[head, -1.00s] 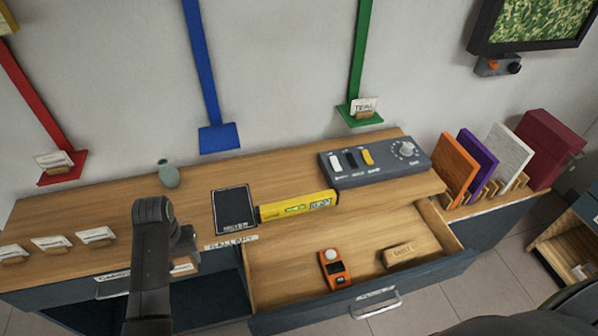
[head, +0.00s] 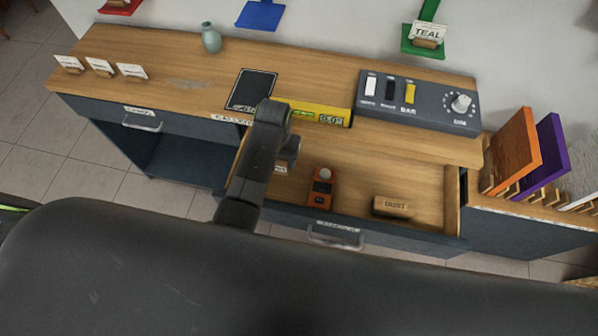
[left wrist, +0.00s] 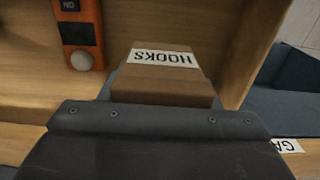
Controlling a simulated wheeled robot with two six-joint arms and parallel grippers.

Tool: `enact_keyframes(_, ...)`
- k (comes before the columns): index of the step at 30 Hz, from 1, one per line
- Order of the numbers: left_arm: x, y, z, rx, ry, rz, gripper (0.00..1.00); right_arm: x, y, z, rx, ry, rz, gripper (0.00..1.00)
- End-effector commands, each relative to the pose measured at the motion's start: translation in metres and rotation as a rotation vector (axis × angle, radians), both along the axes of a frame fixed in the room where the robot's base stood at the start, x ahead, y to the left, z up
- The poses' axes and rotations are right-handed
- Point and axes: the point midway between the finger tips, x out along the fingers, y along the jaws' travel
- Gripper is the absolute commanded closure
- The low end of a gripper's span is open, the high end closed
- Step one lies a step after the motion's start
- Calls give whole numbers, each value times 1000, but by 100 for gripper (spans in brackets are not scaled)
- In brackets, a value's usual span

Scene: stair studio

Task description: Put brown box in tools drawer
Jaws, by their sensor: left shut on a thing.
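The brown box (left wrist: 160,90) has a white label reading HOOKS. My left gripper (left wrist: 162,101) is shut on it. In the head view the left gripper (head: 288,153) is over the left side of the open drawer (head: 350,181), and its arm hides most of the box; a small pale label (head: 280,170) shows beside it. In the left wrist view the box is inside the drawer's outline, near a side wall (left wrist: 247,40). I cannot tell if it touches the drawer floor. The drawer's front label is unreadable. My right gripper is not in view.
The drawer also holds an orange meter (head: 322,187) with a white dome and a wooden block (head: 391,206) labelled DUST. Free floor lies between them. On the worktop are a yellow level (head: 325,114), a black pad (head: 252,89) and a grey switch panel (head: 420,102).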

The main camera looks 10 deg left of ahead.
Motion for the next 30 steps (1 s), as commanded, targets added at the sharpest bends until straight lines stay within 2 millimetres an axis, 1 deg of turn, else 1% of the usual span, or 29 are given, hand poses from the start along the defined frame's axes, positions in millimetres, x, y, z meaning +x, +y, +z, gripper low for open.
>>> enact_keyframes(3, -1, 1, -23, 1, 6, 0, 73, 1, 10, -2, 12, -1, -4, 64)
enact_keyframes(6, -1, 0, -38, 0, 4, 0, 73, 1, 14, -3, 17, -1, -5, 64)
enact_keyframes(13, 0, 0, -57, 0, 3, 0, 73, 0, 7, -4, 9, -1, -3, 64)
enact_keyframes(19, -1, 1, -83, 0, 3, 0, 73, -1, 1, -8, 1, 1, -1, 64)
enact_keyframes(23, 0, 0, -91, -1, 1, 1, 73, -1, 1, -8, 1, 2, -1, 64)
enact_keyframes(30, 0, 0, -91, -1, 0, 1, 73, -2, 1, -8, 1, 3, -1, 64)
